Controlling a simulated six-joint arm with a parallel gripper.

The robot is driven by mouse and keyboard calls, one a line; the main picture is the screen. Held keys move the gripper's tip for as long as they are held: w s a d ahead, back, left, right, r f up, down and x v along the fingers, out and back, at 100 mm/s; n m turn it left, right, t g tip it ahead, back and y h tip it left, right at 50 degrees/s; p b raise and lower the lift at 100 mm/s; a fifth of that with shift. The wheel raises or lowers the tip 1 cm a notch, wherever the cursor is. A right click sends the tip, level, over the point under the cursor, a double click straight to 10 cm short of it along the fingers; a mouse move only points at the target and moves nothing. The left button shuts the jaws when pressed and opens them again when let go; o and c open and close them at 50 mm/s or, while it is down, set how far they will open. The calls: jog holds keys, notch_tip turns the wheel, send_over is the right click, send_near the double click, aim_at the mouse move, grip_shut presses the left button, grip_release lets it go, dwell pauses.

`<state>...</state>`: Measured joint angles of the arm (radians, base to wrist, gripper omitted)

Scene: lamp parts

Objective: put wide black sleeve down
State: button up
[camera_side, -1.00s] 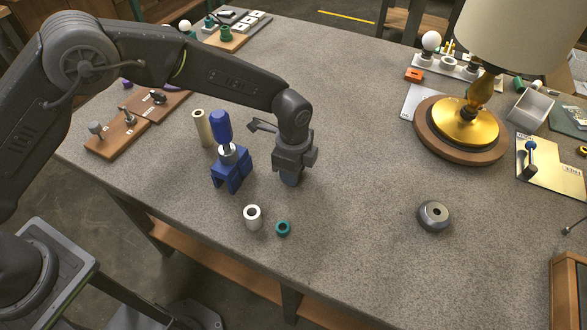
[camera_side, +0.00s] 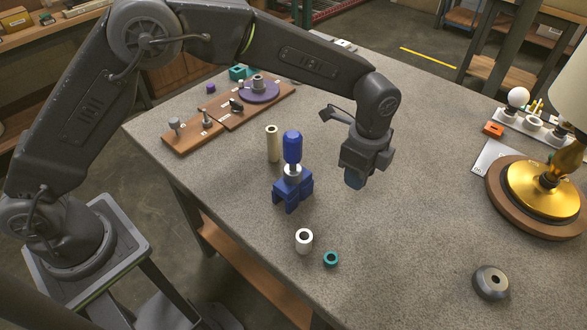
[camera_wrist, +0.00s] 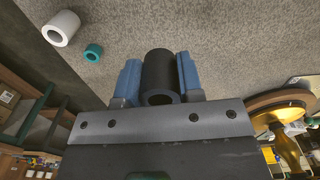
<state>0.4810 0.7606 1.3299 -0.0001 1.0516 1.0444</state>
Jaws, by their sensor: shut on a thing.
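My gripper (camera_side: 354,181) hangs over the grey table, to the right of the blue clamp-like fixture. In the wrist view its two blue fingers (camera_wrist: 156,80) are shut on the wide black sleeve (camera_wrist: 158,72), one on each side. The sleeve is a short dark tube, and its open end faces the wrist camera. In the side view the sleeve is mostly hidden by the gripper. I cannot tell exactly how far its lower end is from the tabletop.
The blue fixture (camera_side: 292,188) and a beige tube (camera_side: 273,144) stand left of my gripper. A white sleeve (camera_side: 304,241) and a teal ring (camera_side: 331,259) are in front. A grey round part (camera_side: 491,282) and the brass lamp base (camera_side: 541,188) are right. Bare table (camera_side: 420,225) lies between.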

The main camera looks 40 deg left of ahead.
notch_tip(320, 180, up, 6)
jog(key=shift+r, duration=0.15)
jog(key=a+r, duration=0.1)
jog(key=a, duration=2.2)
jog(key=s+a+n, duration=0.1)
jog(key=s+a, duration=1.3)
jog(key=a, duration=0.3)
send_over(235, 164)
notch_tip(235, 164, down, 13)
jog(key=shift+s+r, duration=0.1)
jog(key=shift+f, duration=2.1)
jog(key=shift+f, duration=0.15)
